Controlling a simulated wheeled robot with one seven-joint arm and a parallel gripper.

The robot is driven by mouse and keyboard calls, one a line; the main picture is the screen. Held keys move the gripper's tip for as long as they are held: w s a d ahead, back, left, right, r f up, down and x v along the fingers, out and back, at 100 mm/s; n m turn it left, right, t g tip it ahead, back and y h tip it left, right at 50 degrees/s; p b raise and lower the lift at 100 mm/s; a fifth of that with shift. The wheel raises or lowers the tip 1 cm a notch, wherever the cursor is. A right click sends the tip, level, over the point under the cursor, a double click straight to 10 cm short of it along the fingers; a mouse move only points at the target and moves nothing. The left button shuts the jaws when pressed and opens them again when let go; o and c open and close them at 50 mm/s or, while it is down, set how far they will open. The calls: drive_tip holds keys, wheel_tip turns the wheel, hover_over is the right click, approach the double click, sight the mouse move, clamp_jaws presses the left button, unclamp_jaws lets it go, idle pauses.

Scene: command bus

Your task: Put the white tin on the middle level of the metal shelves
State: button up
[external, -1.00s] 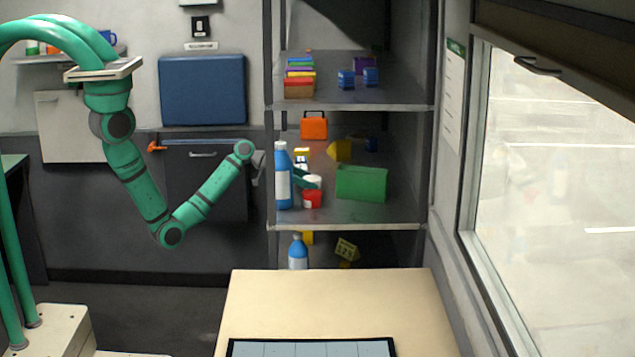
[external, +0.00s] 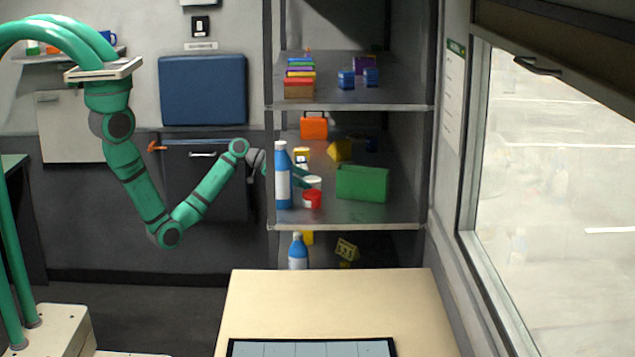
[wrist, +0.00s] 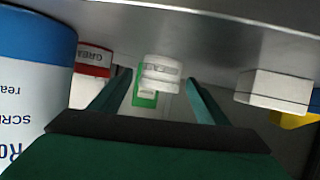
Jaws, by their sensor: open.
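The white tin (external: 314,182) stands on the middle level of the metal shelves (external: 330,213), just behind a red tin (external: 312,200). In the wrist view, which looks upside down, the white tin (wrist: 161,72) rests against the shelf surface, with a green patch beside it. My gripper (external: 303,178) reaches in from the left, behind the blue bottle, which partly hides it. In the wrist view my gripper (wrist: 158,85) is open, its fingers on either side of the white tin with visible gaps. Whether the tin is between or just beyond the fingertips I cannot tell.
A blue and white bottle (external: 282,178) stands close by at the shelf's left front. A green box (external: 361,184) is right of the tins. An orange case (external: 314,127) and a yellow block (external: 340,150) are farther back. Bare shelf shows along the front edge.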

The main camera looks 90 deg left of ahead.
drive_tip(key=v, duration=1)
